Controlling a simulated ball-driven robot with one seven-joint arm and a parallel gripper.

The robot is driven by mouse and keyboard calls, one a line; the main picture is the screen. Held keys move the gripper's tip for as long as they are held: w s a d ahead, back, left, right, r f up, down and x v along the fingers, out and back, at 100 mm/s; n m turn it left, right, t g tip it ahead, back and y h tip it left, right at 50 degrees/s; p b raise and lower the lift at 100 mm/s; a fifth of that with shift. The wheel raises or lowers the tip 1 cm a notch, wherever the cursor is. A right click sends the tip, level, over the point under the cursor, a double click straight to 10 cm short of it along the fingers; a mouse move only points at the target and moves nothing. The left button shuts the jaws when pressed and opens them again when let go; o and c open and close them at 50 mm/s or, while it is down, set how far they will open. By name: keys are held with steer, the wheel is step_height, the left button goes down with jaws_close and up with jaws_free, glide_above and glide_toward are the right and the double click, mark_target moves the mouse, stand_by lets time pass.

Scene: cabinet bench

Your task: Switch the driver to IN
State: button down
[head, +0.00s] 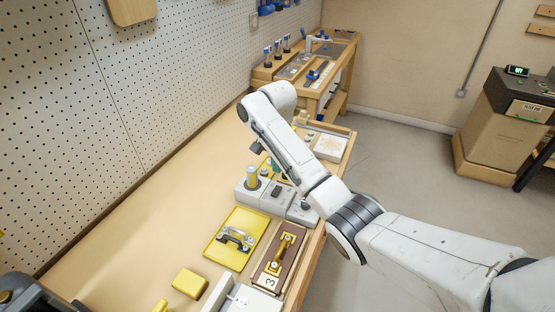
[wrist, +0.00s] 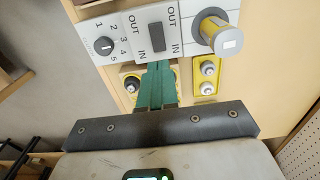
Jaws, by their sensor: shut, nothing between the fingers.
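The driver is a light grey unit (wrist: 135,22) across the top of the wrist view. It carries a dark switch (wrist: 157,39) with OUT marked above and IN below. I cannot tell which way the switch is tipped. A dial (wrist: 103,46) numbered 1 to 5 is at its left, and a yellow cylinder with a grey end (wrist: 217,36) is at its right. The unit also shows in the head view (head: 247,196), partly behind my arm. My gripper (wrist: 158,66) has its green fingers together, tips just below the switch, near the IN marks; contact cannot be told.
In the head view, a yellow plate with a handle (head: 221,252), a brown board with a yellow latch (head: 263,276) and a yellow block (head: 189,283) lie nearer. The bench left of them is clear along the pegboard (head: 130,110).

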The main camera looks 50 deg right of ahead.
mark_target(278, 189)
step_height(278, 189, down, 7)
steer(key=shift+f+p, duration=0.1)
steer(key=shift+p, duration=0.25)
steer(key=shift+d+f, duration=0.1)
steer(key=shift+f, duration=0.1)
stand_by(0.4)
steer(key=shift+s, duration=0.1)
steer(key=shift+s+a+r+p, duration=0.2)
steer(key=shift+a+p, duration=0.6)
steer(key=shift+p, duration=0.3)
